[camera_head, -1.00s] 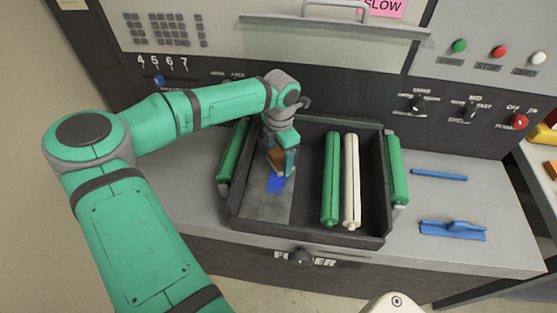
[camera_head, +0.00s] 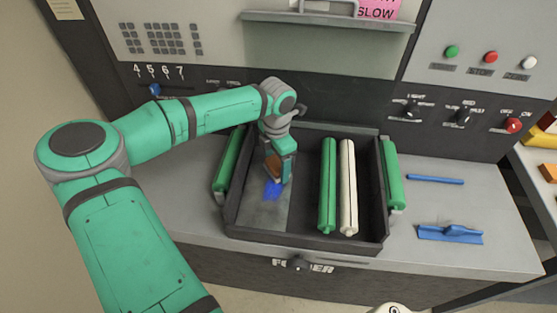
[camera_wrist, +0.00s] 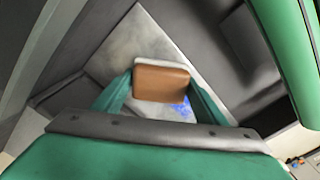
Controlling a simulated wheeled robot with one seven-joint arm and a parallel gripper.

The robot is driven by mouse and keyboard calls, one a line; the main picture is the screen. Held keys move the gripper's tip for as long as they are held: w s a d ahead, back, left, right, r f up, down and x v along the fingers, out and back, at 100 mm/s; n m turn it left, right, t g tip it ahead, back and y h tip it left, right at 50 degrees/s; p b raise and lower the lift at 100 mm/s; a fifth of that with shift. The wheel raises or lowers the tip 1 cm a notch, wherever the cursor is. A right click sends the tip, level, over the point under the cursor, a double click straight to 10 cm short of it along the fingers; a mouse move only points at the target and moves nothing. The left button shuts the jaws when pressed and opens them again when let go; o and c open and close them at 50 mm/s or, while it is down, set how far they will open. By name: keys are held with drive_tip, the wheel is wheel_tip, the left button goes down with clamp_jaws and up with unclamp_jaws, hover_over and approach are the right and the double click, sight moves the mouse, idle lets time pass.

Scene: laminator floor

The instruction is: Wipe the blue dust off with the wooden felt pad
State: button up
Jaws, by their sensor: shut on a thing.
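The wooden felt pad (camera_head: 271,168) is a brown block with a pale felt edge. My gripper (camera_head: 278,172) is shut on it, inside the left part of the dark tray (camera_head: 310,240). In the wrist view the pad (camera_wrist: 161,84) sits between both fingers. The blue dust (camera_head: 272,191) is a small patch on the grey plate (camera_head: 262,213), just in front of the pad in the head view. In the wrist view some blue dust (camera_wrist: 183,109) shows beside the pad's lower right edge. The pad and fingers may hide more. I cannot tell if the felt touches the plate.
Green rollers flank the tray at left (camera_head: 228,160) and right (camera_head: 392,175). A blue rod (camera_head: 435,179) and a blue handled tool (camera_head: 450,233) lie on the counter at right.

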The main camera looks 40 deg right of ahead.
sight(271, 203)
drive_tip(key=shift+s+a+f, duration=0.2)
drive_tip(key=shift+s+a, duration=1)
drive_tip(key=shift+a, duration=0.25)
drive_tip(key=shift+s+a+f, duration=0.15)
drive_tip(key=shift+s+a, duration=1.05)
drive_tip(key=shift+a, duration=0.25)
drive_tip(key=shift+c, duration=0.3)
drive_tip(key=shift+s+a+r, duration=0.1)
drive_tip(key=shift+s+a, duration=1.05)
drive_tip(key=shift+a, duration=0.2)
drive_tip(key=shift+d+r, duration=0.1)
drive_tip(key=shift+r, duration=3)
drive_tip(key=shift+w, duration=0.1)
drive_tip(key=shift+r, duration=1.5)
